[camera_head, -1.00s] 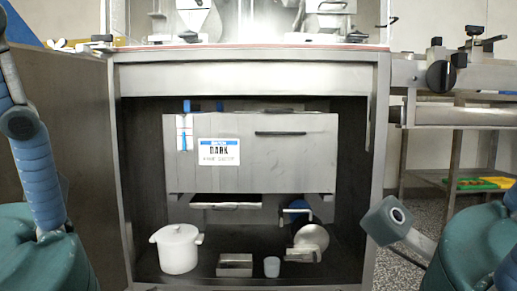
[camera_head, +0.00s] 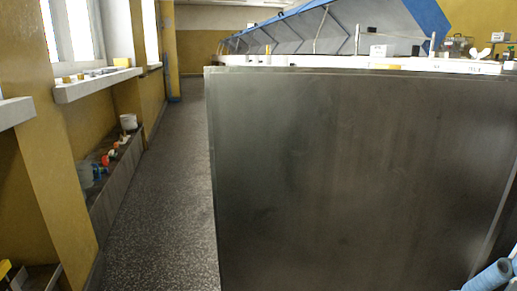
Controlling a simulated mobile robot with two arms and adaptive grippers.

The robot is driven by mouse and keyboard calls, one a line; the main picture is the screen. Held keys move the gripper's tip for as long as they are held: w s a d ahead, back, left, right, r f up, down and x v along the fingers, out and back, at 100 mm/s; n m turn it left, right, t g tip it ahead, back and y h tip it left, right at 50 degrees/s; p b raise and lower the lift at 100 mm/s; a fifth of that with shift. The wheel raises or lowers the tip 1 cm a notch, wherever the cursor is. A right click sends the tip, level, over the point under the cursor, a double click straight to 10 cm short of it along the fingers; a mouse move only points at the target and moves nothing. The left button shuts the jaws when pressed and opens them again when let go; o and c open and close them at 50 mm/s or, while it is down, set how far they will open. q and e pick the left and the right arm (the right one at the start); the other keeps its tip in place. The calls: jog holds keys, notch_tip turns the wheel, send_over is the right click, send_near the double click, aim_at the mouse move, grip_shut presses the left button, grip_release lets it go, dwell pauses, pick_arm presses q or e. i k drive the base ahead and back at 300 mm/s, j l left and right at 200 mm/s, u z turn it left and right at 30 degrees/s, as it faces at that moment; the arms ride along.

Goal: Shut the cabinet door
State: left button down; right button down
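A large dark grey metal panel, which looks like the open cabinet door (camera_head: 350,180), fills the middle and right of the head view. It stands upright with its broad flat face toward me. Its left edge borders the floor, and its lower edge runs out of the picture. No handle shows on this face. The cabinet's inside is not in view. A blue ribbed piece of my own arm shows at the bottom right corner. Neither gripper is in view.
A speckled grey floor aisle (camera_head: 165,190) runs clear left of the panel. Left of it are yellow walls, a window ledge (camera_head: 97,84) and a low trough (camera_head: 118,185) with pots and coloured valves. A long machine with a blue raised lid (camera_head: 420,15) stands behind the panel.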

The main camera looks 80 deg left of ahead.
aim_at(323, 179)
jog(key=k+j+u, duration=0.1)
jog(key=j+u, duration=0.15)
jog(key=k+j+u, duration=0.1)
jog(key=j+u, duration=0.15)
jog(key=j, duration=0.2)
jog(key=j+u, duration=0.25)
jog(key=j, duration=0.15)
jog(key=i+u, duration=0.15)
jog(key=k+z, duration=0.15)
